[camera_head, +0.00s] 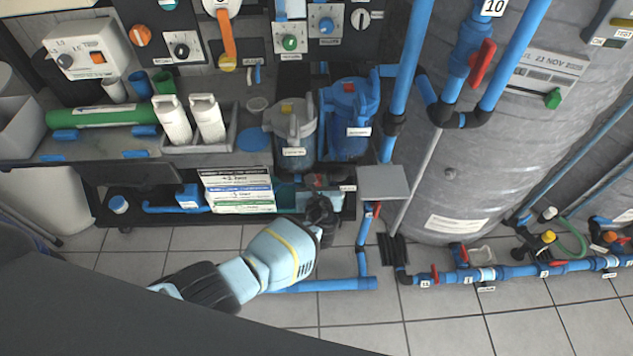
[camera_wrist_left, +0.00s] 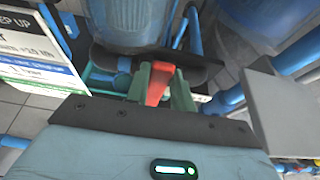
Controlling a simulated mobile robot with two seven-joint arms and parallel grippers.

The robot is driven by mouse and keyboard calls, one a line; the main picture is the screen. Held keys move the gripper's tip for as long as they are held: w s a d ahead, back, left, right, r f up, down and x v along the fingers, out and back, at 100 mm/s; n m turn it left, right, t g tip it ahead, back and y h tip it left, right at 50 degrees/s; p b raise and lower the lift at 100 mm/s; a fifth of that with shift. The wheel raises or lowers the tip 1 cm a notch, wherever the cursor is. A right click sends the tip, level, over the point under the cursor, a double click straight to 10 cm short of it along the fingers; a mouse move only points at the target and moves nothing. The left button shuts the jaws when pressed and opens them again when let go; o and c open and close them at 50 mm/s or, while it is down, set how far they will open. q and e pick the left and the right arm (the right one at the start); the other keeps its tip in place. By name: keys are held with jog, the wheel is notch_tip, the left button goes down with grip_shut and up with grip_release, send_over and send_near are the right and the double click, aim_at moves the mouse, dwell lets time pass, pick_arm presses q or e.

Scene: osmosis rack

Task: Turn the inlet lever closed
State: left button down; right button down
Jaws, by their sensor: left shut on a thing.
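A red lever (camera_wrist_left: 159,84) sits between the two green fingers of my left gripper (camera_wrist_left: 162,88) in the wrist view, below a blue-grey filter housing. The gripper is shut on this lever. I take it for the inlet lever; no label on it can be read. In the head view my left gripper (camera_head: 318,196) reaches in under the filter housings, at the right end of the low shelf. The gripper largely hides the lever there. My right gripper is not in view.
A grey filter housing (camera_head: 291,135) and a blue one (camera_head: 348,118) stand just above the gripper. A grey plate (camera_head: 384,183) is close on the right, by a vertical pipe with another red lever (camera_head: 376,209). Stacked signs (camera_head: 237,190) stand on the left. Open tiled floor lies in front.

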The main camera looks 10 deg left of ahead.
pick_arm(q)
jog(key=c, duration=1.2)
grip_release()
jog(key=p+v, duration=0.3)
jog(key=v, duration=0.4)
jog(key=shift+s+r+p, duration=0.15)
jog(key=shift+s+p, duration=0.2)
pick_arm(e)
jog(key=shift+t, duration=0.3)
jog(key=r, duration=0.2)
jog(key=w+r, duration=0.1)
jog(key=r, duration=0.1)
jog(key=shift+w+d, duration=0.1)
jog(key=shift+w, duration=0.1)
pick_arm(q)
jog(key=shift+d, duration=0.15)
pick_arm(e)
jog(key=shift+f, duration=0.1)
